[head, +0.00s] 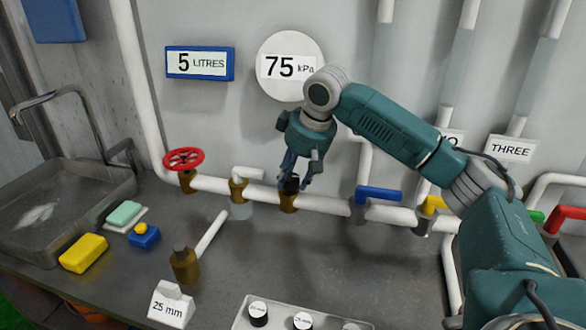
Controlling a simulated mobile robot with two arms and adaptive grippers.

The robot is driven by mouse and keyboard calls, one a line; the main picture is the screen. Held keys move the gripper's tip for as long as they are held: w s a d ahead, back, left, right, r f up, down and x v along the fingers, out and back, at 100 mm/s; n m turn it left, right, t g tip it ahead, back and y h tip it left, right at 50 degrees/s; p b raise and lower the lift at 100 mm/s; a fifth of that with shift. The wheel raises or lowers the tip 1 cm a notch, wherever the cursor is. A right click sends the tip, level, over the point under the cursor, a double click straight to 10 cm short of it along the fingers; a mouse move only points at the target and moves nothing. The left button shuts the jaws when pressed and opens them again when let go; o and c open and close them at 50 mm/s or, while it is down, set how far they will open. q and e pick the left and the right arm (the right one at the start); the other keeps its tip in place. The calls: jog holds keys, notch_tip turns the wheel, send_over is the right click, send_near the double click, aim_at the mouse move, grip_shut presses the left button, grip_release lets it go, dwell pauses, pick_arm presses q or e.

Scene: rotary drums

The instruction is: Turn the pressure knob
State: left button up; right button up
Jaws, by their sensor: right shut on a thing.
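The pressure knob (291,186) is a small dark knob on top of a brass fitting (288,203) in the white pipe line, in the middle of the head view. My right gripper (293,183) comes down from above and is shut on the knob, and its fingers hide part of it. A round white gauge (290,52) on the wall behind reads 75 kPa. My left gripper is not in view.
A red handwheel (184,158) and a brass tap (238,190) stand left of the knob. Blue (380,194), yellow (434,204) and red (566,217) valve handles lie to the right. A sink (60,205), sponges and a 25 mm sign (169,307) occupy the left side.

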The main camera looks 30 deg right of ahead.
jog(key=n+p, duration=0.1)
jog(key=r+n+p, duration=0.1)
jog(key=p, duration=0.1)
jog(key=shift+w+y, duration=0.15)
jog(key=shift+y, duration=0.25)
jog(key=shift+f+n+p, duration=0.25)
jog(key=shift+n+p, duration=0.15)
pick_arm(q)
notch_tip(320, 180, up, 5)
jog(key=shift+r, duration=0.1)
pick_arm(e)
jog(key=shift+w, duration=0.1)
jog(key=o, duration=0.9)
jog(key=shift+o, duration=1)
jog(key=shift+a+f, duration=0.1)
jog(key=shift+a, duration=0.05)
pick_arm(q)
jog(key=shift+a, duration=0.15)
